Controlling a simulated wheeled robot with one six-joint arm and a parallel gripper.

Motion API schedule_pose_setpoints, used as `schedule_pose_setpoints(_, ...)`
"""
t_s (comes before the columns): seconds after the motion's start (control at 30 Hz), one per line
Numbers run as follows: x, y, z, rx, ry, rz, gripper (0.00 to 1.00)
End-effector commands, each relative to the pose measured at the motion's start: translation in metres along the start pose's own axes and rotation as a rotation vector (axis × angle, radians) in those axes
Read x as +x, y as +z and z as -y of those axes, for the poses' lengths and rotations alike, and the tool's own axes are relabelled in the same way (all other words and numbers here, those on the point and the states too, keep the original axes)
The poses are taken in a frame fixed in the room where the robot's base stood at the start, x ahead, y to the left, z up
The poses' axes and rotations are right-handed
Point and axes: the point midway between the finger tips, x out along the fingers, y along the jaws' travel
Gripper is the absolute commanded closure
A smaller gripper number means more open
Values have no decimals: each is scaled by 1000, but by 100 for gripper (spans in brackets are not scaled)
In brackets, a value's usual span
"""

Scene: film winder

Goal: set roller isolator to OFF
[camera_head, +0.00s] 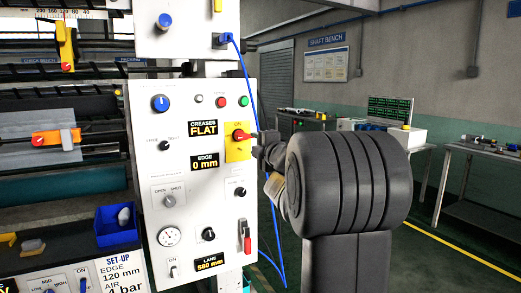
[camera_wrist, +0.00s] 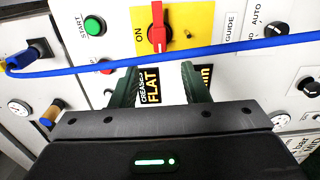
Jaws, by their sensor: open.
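The roller isolator is a red rotary handle (camera_head: 241,135) on a yellow plate (camera_head: 237,152) on the white control panel. In the wrist view the red handle (camera_wrist: 157,28) stands upright in the picture, at right angles to the direction of the ON label (camera_wrist: 140,35) beside it. In the head view it lies roughly level. No OFF mark is readable. My gripper (camera_wrist: 158,78) is open and empty, its two green fingers apart and below the handle in the wrist view. In the head view my gripper (camera_head: 268,150) is just right of the plate, partly hidden by my arm.
A blue cable (camera_wrist: 200,56) crosses the wrist view between the handle and my fingertips. A green START button (camera_wrist: 94,26), a red button (camera_head: 221,102) and several knobs sit close by. A blue bin (camera_head: 115,228) stands at lower left.

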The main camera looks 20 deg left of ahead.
Motion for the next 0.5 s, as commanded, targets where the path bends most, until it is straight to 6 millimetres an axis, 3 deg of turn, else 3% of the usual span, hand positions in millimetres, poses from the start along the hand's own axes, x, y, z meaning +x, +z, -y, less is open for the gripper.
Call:
schedule_pose_setpoints(0.2,-23,0,0,0,0,0,58)
schedule_pose_setpoints(0.5,-26,0,0,0,-1,0,58)
